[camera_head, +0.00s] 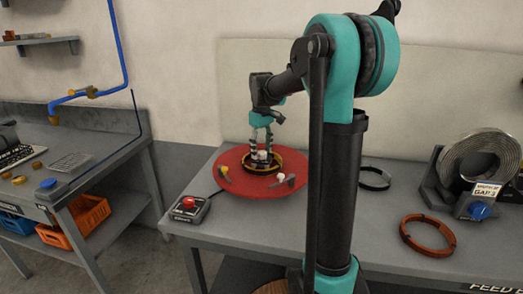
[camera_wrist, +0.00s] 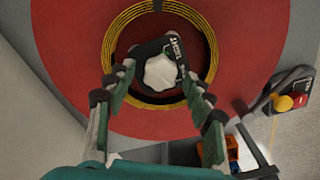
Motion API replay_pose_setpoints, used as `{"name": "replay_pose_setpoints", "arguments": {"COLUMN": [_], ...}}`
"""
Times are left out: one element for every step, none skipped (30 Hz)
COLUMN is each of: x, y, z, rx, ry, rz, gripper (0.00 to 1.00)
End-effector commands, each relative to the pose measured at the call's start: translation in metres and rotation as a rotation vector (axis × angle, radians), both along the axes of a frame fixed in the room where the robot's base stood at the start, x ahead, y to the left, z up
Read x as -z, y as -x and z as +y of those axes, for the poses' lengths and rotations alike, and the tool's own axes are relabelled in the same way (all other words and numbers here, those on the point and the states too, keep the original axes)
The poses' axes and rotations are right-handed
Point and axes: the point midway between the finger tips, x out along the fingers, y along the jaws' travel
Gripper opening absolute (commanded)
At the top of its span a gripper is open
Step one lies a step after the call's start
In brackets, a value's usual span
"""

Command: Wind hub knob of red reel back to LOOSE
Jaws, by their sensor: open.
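The red reel (camera_head: 232,184) lies flat on the grey bench in the head view, and its red disc (camera_wrist: 65,65) fills much of the wrist view. In the head view my gripper (camera_head: 262,147) points down over the knob; contact cannot be told.
A control box with a red button (camera_head: 188,203) stands at the bench's left front. To the right are a black ring (camera_head: 375,178), a copper coil (camera_head: 427,234) and a stand with a grey reel (camera_head: 478,160). Another bench (camera_head: 95,150) stands left, across a gap.

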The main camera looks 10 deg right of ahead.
Motion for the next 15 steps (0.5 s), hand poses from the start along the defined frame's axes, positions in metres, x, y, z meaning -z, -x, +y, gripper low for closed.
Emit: {"name": "replay_pose_setpoints", "arguments": {"x": [-0.002,-0.004,-0.008,-0.011,-0.015,-0.022,-0.027,-0.033,-0.041,-0.048,-0.054,-0.063,-0.069,-0.075,-0.082], "y": [0.000,0.000,0.000,0.000,0.000,0.000,0.000,0.000,0.000,0.000,0.000,0.000,0.000,0.000,0.000], "z": [0.000,0.000,0.000,0.000,0.000,0.000,0.000,0.000,0.000,0.000,0.000,0.000,0.000,0.000,0.000], "rx": [0.000,0.000,0.000,0.000,0.000,0.000,0.000,0.000,0.000,0.000,0.000,0.000,0.000,0.000,0.000], "ry": [0.000,0.000,0.000,0.000,0.000,0.000,0.000,0.000,0.000,0.000,0.000,0.000,0.000,0.000,0.000], "rz": [0.000,0.000,0.000,0.000,0.000,0.000,0.000,0.000,0.000,0.000,0.000,0.000,0.000,0.000,0.000], "gripper": [0.53,0.53,0.53,0.53,0.53,0.53,0.53,0.53,0.53,0.53,0.53,0.53,0.53,0.53,0.53]}}
